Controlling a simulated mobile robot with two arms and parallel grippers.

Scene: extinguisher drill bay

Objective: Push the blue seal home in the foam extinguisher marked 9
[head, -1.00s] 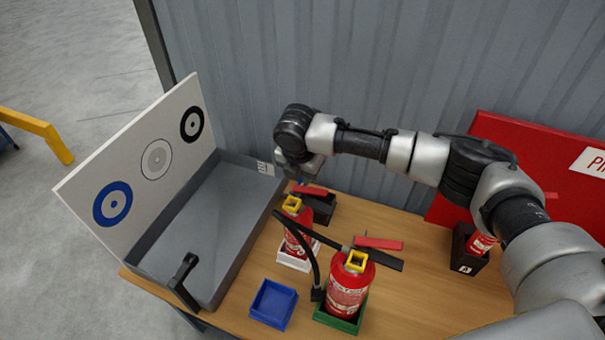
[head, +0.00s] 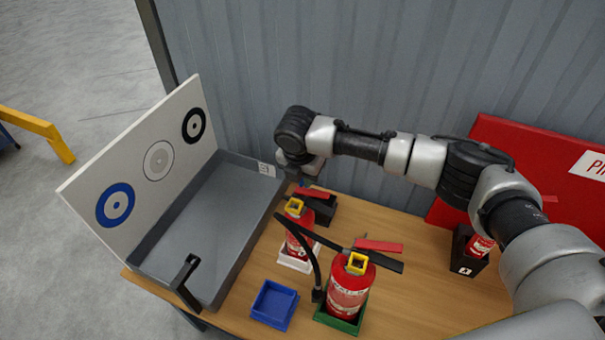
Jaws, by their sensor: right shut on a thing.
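My right gripper (head: 306,181) is at the back of the table, pointing down and shut on a small blue piece, probably the blue seal (head: 309,183); its own arm mostly hides it. Just below and in front is a red extinguisher (head: 298,238) with a yellow piece on top, upright in a white tray (head: 296,264). A red lever (head: 312,193) shows close under the gripper; whether they touch I cannot tell. A second red extinguisher (head: 347,292) with a yellow piece and black hose stands in a green tray (head: 338,323). No 9 is readable. My left gripper is out of view.
A black holder (head: 325,211) is behind the white tray. An empty blue tray (head: 274,304) is in front. A grey basin (head: 215,222) with a target board (head: 150,165) is left. Another extinguisher (head: 480,245) stands in a black holder at right, beside a red panel (head: 540,165).

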